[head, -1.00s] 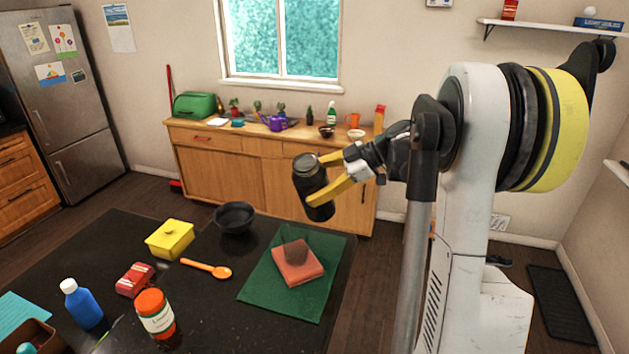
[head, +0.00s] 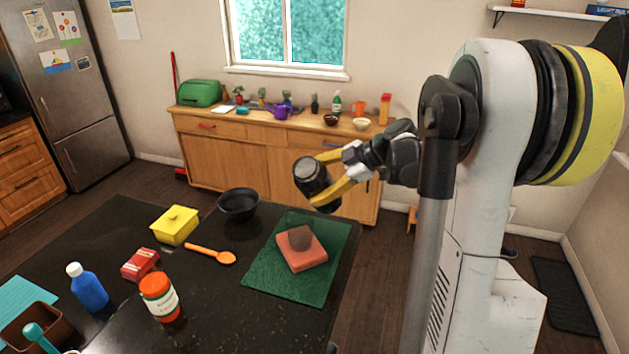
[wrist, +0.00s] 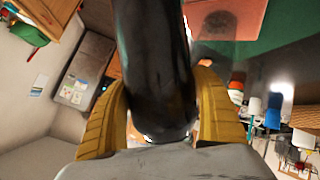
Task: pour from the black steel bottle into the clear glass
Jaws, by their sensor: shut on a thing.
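The black steel bottle (head: 312,181) is tilted in the air, its grey-rimmed end toward the head camera and up-left. My gripper (head: 333,183) has its yellow fingers shut around it. In the wrist view the dark bottle (wrist: 155,60) fills the middle, between the two fingers (wrist: 155,110). The clear glass (head: 299,238) shows as a faint dark see-through shape on a folded red cloth or block (head: 312,255), itself on a green mat (head: 275,281). The bottle is above and behind the glass in the head view, apart from it. The bottle's contents are not visible.
Left of the mat on the black counter (head: 110,240) are a black bowl (head: 239,207), orange spoon (head: 212,254), yellow box (head: 175,225), red box (head: 140,264), red-lidded jar (head: 161,297) and blue bottle (head: 88,288). A wooden sideboard (head: 230,155) stands behind.

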